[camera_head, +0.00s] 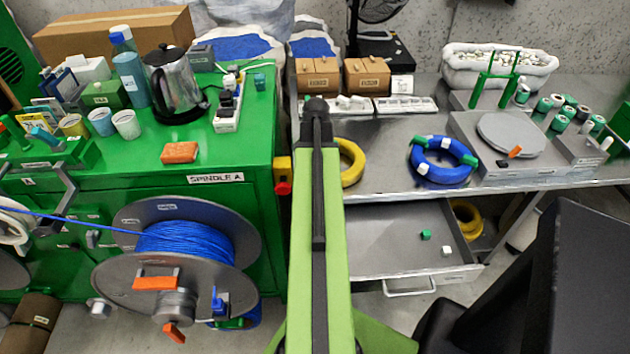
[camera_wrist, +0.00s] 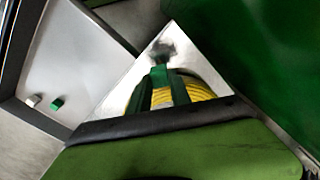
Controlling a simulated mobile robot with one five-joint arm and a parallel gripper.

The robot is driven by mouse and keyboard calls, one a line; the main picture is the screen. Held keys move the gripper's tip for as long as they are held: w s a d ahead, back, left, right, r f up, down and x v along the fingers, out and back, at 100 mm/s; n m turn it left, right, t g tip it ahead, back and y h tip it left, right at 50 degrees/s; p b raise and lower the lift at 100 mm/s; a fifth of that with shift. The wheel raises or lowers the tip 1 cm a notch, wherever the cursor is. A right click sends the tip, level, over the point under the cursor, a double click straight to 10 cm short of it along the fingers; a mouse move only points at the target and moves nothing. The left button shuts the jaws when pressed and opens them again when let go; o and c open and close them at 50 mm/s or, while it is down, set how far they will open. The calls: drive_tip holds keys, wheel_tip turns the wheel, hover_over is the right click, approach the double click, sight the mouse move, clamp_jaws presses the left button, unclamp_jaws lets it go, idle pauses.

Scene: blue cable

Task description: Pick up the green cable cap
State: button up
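A small green block-like piece, which looks like the green cable cap (camera_head: 426,235), lies in the open grey drawer (camera_head: 375,240) below the right-hand bench. It also shows at the left in the wrist view (camera_wrist: 57,104). A small white piece (camera_head: 447,250) lies close beside it, apart from it. My lime-green arm stretches forward up the middle of the head view, left of the drawer. My gripper (camera_head: 317,108) seems to be the dark end of this arm, above the bench's left edge and away from the green cap. Its fingers cannot be made out clearly.
A yellow cable coil (camera_head: 350,163) lies beside my arm, and a blue coil (camera_head: 443,160) lies on the bench. The green cabinet (camera_head: 225,150) with a blue cable spool (camera_head: 185,240) stands left. Another yellow coil (camera_head: 467,220) sits behind the drawer's right side. The drawer floor is mostly clear.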

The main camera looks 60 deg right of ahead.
clamp_jaws()
drive_tip(key=shift+r+p, duration=0.25)
drive_tip(key=shift+p, duration=0.05)
drive_tip(key=r+p, duration=0.4)
drive_tip(key=r, duration=0.1)
drive_tip(key=shift+s+d+p, duration=0.1)
drive_tip(key=shift+s+p, duration=0.3)
drive_tip(key=s+d+r+p, duration=0.3)
drive_tip(key=s+r+p, duration=0.2)
drive_tip(key=s, duration=0.5)
drive_tip(key=shift+d+r+p, duration=0.25)
drive_tip(key=shift+d+p, duration=0.05)
drive_tip(key=shift+d, duration=0.1)
